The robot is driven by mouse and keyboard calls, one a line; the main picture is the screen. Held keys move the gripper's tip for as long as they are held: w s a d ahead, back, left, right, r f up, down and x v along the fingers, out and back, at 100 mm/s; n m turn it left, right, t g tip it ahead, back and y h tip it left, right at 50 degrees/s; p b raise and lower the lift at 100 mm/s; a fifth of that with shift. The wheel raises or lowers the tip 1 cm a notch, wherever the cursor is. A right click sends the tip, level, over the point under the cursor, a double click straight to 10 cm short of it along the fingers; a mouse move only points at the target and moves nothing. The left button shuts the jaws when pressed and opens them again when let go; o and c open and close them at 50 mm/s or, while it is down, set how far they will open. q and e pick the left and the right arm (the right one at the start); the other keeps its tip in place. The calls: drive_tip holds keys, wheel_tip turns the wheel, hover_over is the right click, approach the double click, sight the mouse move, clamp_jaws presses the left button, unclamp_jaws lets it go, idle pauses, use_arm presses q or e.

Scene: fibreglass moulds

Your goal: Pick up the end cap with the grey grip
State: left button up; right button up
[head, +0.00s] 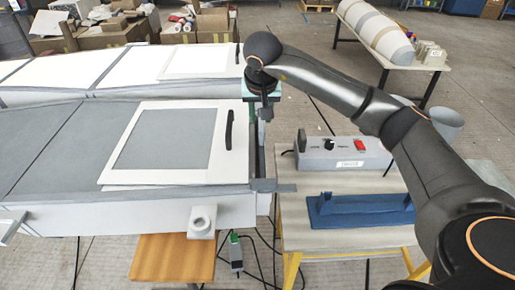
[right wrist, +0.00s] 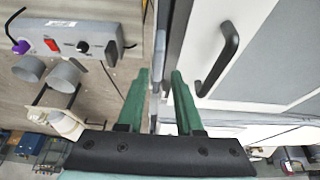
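My right gripper (head: 262,110) points down at the right end of the near mould (head: 235,210). In the right wrist view its two green fingers (right wrist: 162,100) are apart, with a thin grey upright edge (right wrist: 160,60) between and beyond them. I cannot tell whether that edge is an end cap or part of the mould. No grey grip shows clearly. My left gripper is not in view.
A white-framed grey panel with a black handle (head: 229,130) lies on the mould. A grey control box (head: 342,153) with a red switch stands on the side table (head: 350,240). A second mould (head: 130,70) lies behind. Cables hang below the mould's right end.

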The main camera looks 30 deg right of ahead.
sight(261, 148)
drive_tip(key=x, duration=0.7)
drive_tip(key=p+x, duration=0.1)
drive_tip(key=x, duration=0.2)
drive_tip(key=shift+s+f, duration=0.25)
drive_tip(key=shift+s, duration=0.05)
drive_tip(key=shift+c, duration=0.3)
clamp_jaws()
drive_tip(key=shift+r, duration=0.1)
idle(0.6)
